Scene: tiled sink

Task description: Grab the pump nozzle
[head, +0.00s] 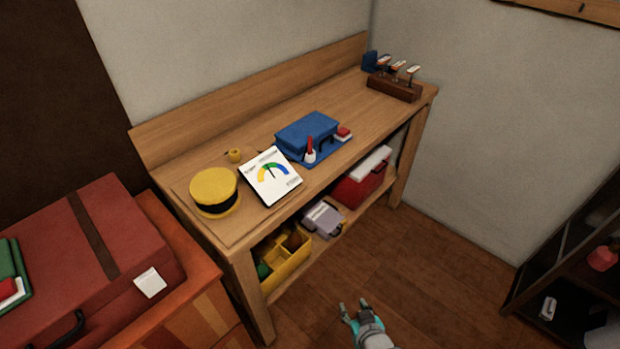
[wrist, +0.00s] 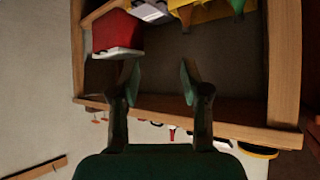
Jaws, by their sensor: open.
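I cannot make out for sure which thing is the pump nozzle. A small white item with a red upright part (head: 310,151) stands at the front of a blue mat, beside a blue case (head: 307,132) on the wooden bench. A small yellow piece (head: 234,155) lies behind a yellow, dark-banded round thing (head: 213,188). My gripper (head: 353,307) is open and empty, over the floor in front of the bench and apart from everything. In the wrist view my gripper (wrist: 159,80) shows two spread fingers, with the bench appearing upside down beyond.
The lower shelf holds a yellow bin (head: 286,265), a grey case (head: 322,219) and a red box (head: 361,180). A red case (head: 90,250) stands left, dark shelving (head: 570,255) right. The floor between is clear.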

